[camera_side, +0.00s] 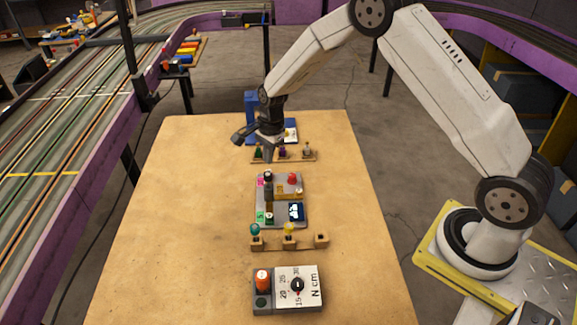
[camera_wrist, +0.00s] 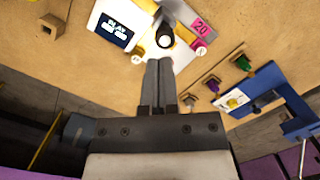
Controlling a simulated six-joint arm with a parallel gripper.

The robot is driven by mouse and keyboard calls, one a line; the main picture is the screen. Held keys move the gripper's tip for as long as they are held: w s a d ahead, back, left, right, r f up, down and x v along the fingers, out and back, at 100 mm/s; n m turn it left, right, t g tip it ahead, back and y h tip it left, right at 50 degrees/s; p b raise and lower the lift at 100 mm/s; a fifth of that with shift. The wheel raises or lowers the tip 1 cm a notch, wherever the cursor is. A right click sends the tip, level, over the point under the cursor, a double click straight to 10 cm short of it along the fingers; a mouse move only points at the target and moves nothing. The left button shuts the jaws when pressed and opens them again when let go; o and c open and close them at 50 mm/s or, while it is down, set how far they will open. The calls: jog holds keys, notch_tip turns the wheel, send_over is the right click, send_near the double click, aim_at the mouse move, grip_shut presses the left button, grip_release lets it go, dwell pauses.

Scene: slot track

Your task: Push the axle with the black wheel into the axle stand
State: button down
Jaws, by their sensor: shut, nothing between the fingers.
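A black wheel (camera_side: 268,176) stands near the far left corner of a grey tray on the table. In the wrist view the upright black piece with a pale round end (camera_wrist: 165,38) appears to be this wheel. It is just ahead of my fingertips. A small wooden block (camera_side: 281,190) in the middle of the tray looks like the axle stand, but its seat is too small to make out. My gripper (camera_side: 268,158) is shut and empty, pointing down above the tray's far end. Its closed fingers (camera_wrist: 158,66) also show in the wrist view. I cannot tell whether they touch the wheel.
The tray (camera_side: 283,222) also holds a red wheel (camera_side: 292,178) and a small screen (camera_side: 296,211). A wooden rack (camera_side: 270,246) and a torque meter (camera_side: 310,285) lie nearer. Another rack (camera_side: 295,157) and a blue fixture (camera_side: 251,104) stand beyond. The table's left side is clear.

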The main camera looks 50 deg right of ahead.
aim_at(268, 174)
jog(key=shift+w+r+n+h, duration=0.35)
jog(key=shift+r+n+h, duration=0.35)
jog(key=shift+n, duration=0.2)
jog(key=shift+f, duration=3)
jog(key=shift+f, duration=0.5)
jog(key=shift+r, duration=1.5)
jog(key=shift+r, duration=0.15)
